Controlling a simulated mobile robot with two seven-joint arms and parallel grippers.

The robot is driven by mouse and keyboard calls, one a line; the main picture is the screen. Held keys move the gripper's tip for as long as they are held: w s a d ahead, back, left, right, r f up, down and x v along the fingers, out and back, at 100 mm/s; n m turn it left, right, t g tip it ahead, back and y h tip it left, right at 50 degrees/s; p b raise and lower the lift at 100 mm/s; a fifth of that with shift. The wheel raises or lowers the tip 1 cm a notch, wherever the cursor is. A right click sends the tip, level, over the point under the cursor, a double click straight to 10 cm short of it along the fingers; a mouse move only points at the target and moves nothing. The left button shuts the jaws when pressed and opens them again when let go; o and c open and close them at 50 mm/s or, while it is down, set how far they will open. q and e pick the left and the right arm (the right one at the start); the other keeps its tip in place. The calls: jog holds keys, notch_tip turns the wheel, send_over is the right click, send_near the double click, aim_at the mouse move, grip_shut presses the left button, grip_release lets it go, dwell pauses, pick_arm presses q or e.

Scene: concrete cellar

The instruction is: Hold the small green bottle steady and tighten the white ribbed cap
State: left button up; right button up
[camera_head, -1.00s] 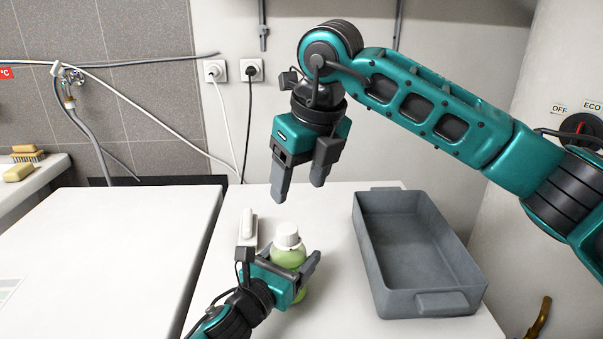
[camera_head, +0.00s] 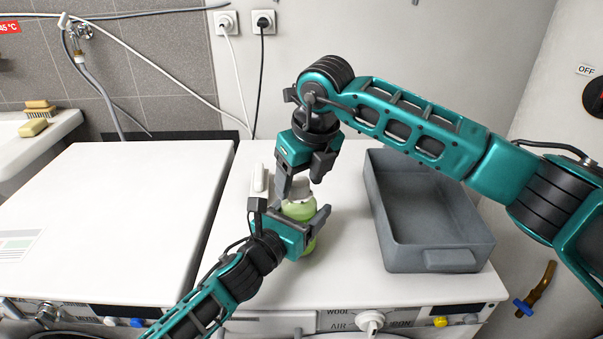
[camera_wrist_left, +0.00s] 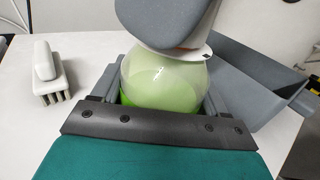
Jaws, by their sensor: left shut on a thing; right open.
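The small green bottle (camera_head: 300,212) stands upright on the white machine top. It also shows large in the left wrist view (camera_wrist_left: 160,82). My left gripper (camera_head: 318,228) is shut around the bottle's body from the front left. The white ribbed cap (camera_head: 300,187) sits on top of the bottle, mostly hidden behind the fingers of my right gripper. My right gripper (camera_head: 302,188) points down from above, open, with its fingers on either side of the cap. In the left wrist view a grey finger covers most of the cap. I cannot tell whether the fingers touch it.
A grey bin (camera_head: 432,262) stands right of the bottle. A white brush (camera_head: 260,182) lies behind left of it; it shows bristles in the left wrist view (camera_wrist_left: 46,72). Another white top (camera_head: 120,215) lies left, across a gap. Knobs and labels line the front edge.

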jog(key=shift+c, duration=0.4)
grip_shut()
jog(key=m+h, duration=0.1)
jog(key=m, duration=0.3)
jog(key=shift+a+m+t, duration=0.15)
jog(key=shift+m+t, duration=0.15)
jog(key=shift+m, duration=0.1)
jog(key=shift+m+h, duration=0.3)
jog(key=shift+m, duration=0.2)
jog(key=shift+r, duration=0.1)
pick_arm(q)
jog(key=shift+f, duration=0.1)
pick_arm(e)
jog(key=m+h, duration=0.1)
jog(key=m, duration=0.3)
jog(key=shift+a, duration=0.1)
jog(key=shift+m+h, duration=0.3)
jog(key=shift+m, duration=0.5)
